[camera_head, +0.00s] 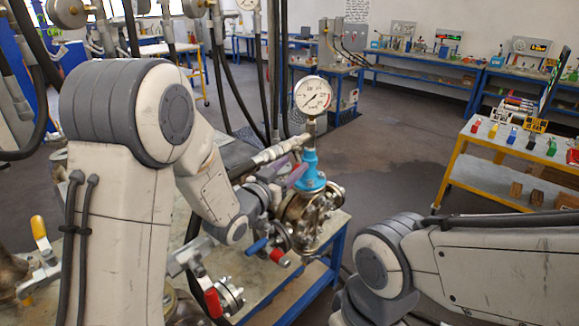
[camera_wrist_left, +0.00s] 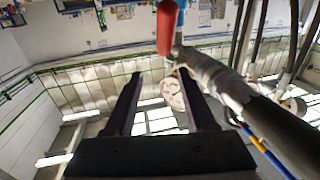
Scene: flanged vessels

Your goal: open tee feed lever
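The light-blue tee fitting (camera_head: 310,170) stands on the metal flanged vessel (camera_head: 305,215), with a round white dial gauge (camera_head: 314,95) above it. A grey pipe (camera_head: 270,155) runs into it from the left. In the left wrist view a red lever handle (camera_wrist_left: 167,28) stands at the end of a grey pipe (camera_wrist_left: 215,78), beyond the fingertips. My left gripper (camera_wrist_left: 156,82) is open and empty, with the gauge (camera_wrist_left: 172,92) showing between its fingers. In the head view its fingers (camera_head: 288,180) are close to the tee and partly hidden. My right gripper is out of view.
A blue-handled lever (camera_head: 257,246) and red-handled levers (camera_head: 279,257) (camera_head: 213,302) sit low by the vessel. A yellow lever (camera_head: 38,227) is at far left. Black hoses (camera_head: 275,70) hang behind. A yellow-framed table (camera_head: 520,150) stands right; the floor between is clear.

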